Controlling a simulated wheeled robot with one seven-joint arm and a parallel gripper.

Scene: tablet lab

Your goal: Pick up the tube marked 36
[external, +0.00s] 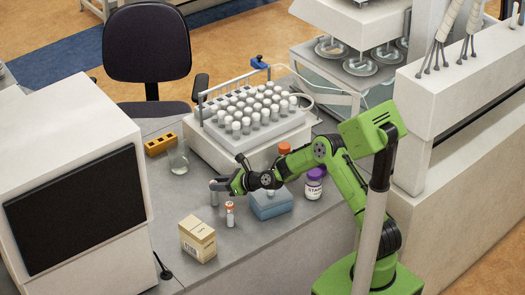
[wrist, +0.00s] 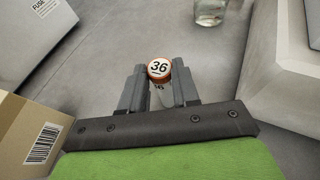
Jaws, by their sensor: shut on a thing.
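The tube marked 36 (wrist: 159,69) has an orange rim and a white cap top with a black, underlined 36. In the wrist view it is between the two grey fingers of my gripper (wrist: 160,88), which is shut on it. In the external view the tube (external: 230,214) is upright beside the gripper (external: 222,190), right of the small carton. I cannot tell whether its bottom touches the bench. The fingers hide part of its body in the wrist view.
A barcoded carton (external: 197,240) stands close to the left. A blue block (external: 271,204) and a purple-capped jar (external: 314,185) are to the right.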

